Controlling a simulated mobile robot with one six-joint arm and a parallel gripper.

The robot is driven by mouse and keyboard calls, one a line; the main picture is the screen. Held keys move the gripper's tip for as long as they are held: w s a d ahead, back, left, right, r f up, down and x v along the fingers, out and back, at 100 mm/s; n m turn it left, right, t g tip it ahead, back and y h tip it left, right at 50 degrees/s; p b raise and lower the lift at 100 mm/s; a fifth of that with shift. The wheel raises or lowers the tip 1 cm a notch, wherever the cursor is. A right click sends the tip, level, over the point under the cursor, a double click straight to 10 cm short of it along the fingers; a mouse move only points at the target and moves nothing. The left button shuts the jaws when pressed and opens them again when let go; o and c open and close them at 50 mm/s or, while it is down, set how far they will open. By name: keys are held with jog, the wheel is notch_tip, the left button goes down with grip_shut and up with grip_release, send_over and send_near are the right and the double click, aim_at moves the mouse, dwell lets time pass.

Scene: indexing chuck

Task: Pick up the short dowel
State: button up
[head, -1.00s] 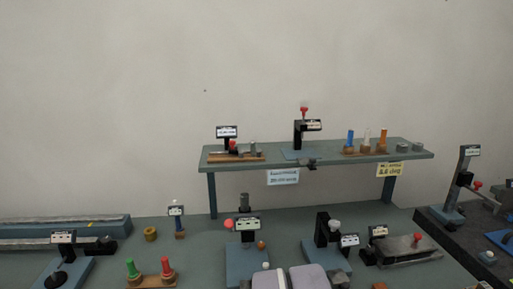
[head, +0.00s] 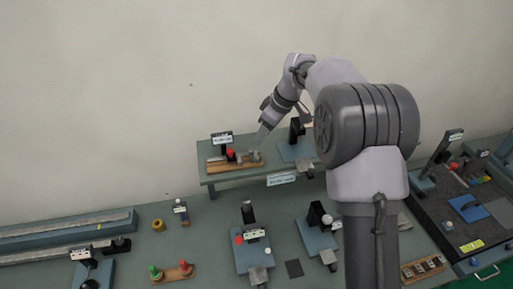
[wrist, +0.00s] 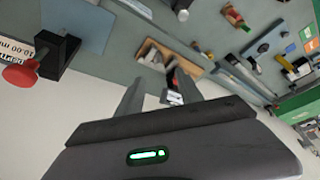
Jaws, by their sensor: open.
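On the raised shelf, a wooden rack (head: 236,167) holds short grey cylinders (head: 256,157) at its right end. One may be the short dowel, but I cannot tell which. The rack (wrist: 192,60) also shows in the wrist view, beyond my fingertips, with grey pieces in it. My gripper (head: 262,143) is just above the rack's right end in the head view. In the wrist view my gripper (wrist: 155,82) has its two fingers apart, with nothing seen held between them. Contact with the cylinders cannot be made out.
A red-knobbed black fixture (head: 230,155) stands at the rack's left. Another black fixture (head: 297,130) stands to the right on the shelf; a red knob (wrist: 20,76) is close in the wrist view. My arm hides the shelf's right part.

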aim_at(253, 150)
jog(key=x, duration=0.3)
jog(key=p+x, duration=0.1)
jog(key=x, duration=0.3)
jog(key=p+x, duration=0.1)
jog(key=x, duration=0.3)
jog(key=shift+w, duration=0.3)
jog(key=shift+s+d+r, duration=0.1)
jog(key=shift+s+r, duration=0.05)
jog(key=shift+s, duration=0.05)
jog(key=shift+c, duration=0.7)
grip_shut()
